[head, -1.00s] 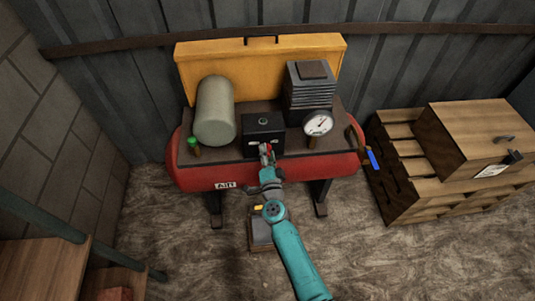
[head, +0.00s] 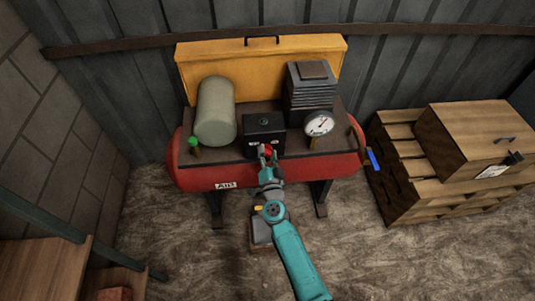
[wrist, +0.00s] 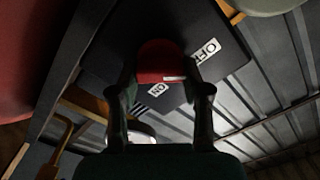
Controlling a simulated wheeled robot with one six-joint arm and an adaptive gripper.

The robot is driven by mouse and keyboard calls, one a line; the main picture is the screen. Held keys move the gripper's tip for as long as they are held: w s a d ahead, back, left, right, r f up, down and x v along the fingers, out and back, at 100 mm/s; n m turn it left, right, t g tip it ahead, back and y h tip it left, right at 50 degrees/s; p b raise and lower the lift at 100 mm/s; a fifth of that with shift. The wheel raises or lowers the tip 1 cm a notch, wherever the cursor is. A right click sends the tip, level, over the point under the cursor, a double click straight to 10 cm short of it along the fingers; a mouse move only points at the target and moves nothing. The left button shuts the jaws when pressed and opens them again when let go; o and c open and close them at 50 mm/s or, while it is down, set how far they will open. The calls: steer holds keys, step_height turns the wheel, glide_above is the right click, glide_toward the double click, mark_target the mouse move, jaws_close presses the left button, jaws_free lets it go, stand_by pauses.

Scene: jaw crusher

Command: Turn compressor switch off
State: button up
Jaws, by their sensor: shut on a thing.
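The compressor switch is a red knob (head: 268,150) on the front of a black box (head: 264,123) on the compressor. In the wrist view the red knob (wrist: 160,62) sits between my two fingers, with a small white mark on its lower right. The OFF label (wrist: 207,51) is to its upper right and the ON label (wrist: 158,91) just below it. The white mark lies between the two labels, nearer ON. My gripper (head: 268,153) is shut on the knob, one finger on each side.
The red tank (head: 335,166) runs below the box. A pressure gauge (head: 319,124) is to the right and a grey cylinder (head: 215,112) to the left. Wooden pallets (head: 400,180) with a wooden crate (head: 470,140) stand at the right. The floor in front is mostly clear.

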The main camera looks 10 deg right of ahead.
steer(key=o, duration=1.2)
steer(key=shift+c, duration=0.2)
steer(key=s, duration=1.2)
